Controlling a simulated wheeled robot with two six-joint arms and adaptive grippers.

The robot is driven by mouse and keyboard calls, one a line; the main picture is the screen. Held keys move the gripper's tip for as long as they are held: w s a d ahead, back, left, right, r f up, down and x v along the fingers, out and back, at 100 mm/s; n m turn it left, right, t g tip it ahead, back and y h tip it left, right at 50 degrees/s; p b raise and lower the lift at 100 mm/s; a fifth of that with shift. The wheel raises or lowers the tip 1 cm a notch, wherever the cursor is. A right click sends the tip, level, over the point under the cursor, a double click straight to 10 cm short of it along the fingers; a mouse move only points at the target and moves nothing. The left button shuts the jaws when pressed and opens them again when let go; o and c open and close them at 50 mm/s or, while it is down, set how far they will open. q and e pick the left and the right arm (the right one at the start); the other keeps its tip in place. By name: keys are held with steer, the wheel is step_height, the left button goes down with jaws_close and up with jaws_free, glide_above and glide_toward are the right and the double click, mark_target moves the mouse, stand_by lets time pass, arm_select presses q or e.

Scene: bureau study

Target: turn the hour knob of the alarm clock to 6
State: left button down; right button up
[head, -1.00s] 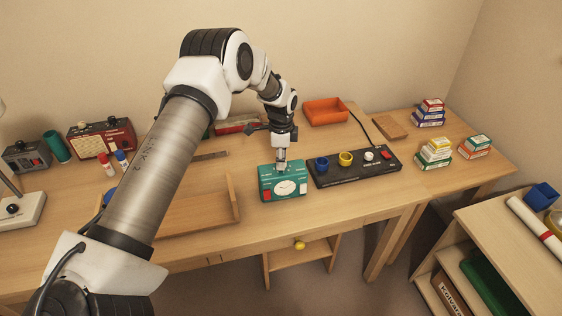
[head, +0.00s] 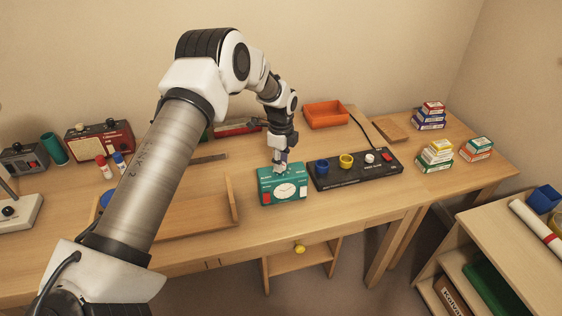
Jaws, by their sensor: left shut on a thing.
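The teal alarm clock (head: 268,198) stands on the desk, with a white dial (head: 286,191) and a red patch on its front. My left gripper (head: 281,171) reaches straight down onto the top of the clock. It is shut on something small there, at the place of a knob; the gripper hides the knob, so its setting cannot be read. My right gripper is not in view.
A black panel (head: 340,181) with blue, yellow, white and red parts stands close to the right of the clock. A wooden tray (head: 190,222) lies to its left. An orange bin (head: 326,114) and a red-green object (head: 232,129) are behind.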

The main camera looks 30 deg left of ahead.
arm_select(q)
steer(key=shift+s+f, duration=0.15)
steer(key=shift+f, duration=0.05)
steer(key=c, duration=1.2)
jaws_free()
steer(key=o, duration=0.3)
steer(key=shift+o, duration=0.2)
steer(key=shift+w, duration=0.2)
steer(key=shift+r, duration=0.1)
step_height(320, 180, up, 12)
